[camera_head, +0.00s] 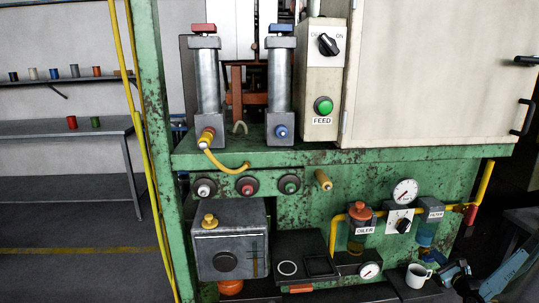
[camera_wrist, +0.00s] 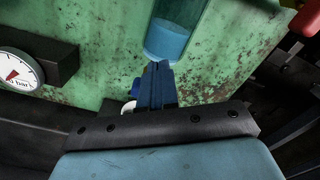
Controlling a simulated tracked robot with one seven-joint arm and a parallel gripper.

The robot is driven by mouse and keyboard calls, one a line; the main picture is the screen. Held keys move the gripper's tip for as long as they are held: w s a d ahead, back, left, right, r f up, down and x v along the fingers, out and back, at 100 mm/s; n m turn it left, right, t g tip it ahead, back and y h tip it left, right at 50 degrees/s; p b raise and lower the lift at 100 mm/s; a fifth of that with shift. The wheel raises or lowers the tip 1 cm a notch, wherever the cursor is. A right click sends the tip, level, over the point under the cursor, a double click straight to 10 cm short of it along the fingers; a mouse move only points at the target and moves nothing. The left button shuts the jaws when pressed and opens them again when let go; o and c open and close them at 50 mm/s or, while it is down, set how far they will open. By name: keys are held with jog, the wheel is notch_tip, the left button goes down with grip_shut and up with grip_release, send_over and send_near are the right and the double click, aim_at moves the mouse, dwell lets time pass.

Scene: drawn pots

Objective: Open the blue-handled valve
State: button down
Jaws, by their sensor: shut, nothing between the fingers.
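The only blue handle-like parts I see are on the right upright cylinder in the head view: a blue cap (camera_head: 281,28) on top and a blue knob (camera_head: 281,131) at its foot. I cannot tell which is the valve handle. Neither shows in the wrist view. My gripper (camera_head: 443,274) is low at the right in the head view, right of the white mug and far from both blue parts. In the wrist view the fingers of my gripper (camera_wrist: 158,68) are together and empty, in front of the green panel below the filter bowl.
The filter (camera_head: 428,222) with blue liquid also shows in the wrist view (camera_wrist: 170,38). A red-handled part (camera_head: 470,214) sits on the yellow pipe. The white mug (camera_head: 416,276) stands close to my gripper. A red-capped cylinder (camera_head: 205,75), oiler (camera_head: 358,228) and gauges crowd the green machine.

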jog(key=shift+r, duration=0.4)
dwell(0.3)
jog(key=s, duration=0.6)
jog(key=shift+d, duration=0.2)
jog(key=w+a+m, duration=0.1)
jog(key=w+m, duration=0.5)
jog(key=shift+a+f, duration=0.4)
dwell(0.8)
jog(key=shift+d+f, duration=0.25)
jog(key=shift+f, duration=0.3)
dwell(1.3)
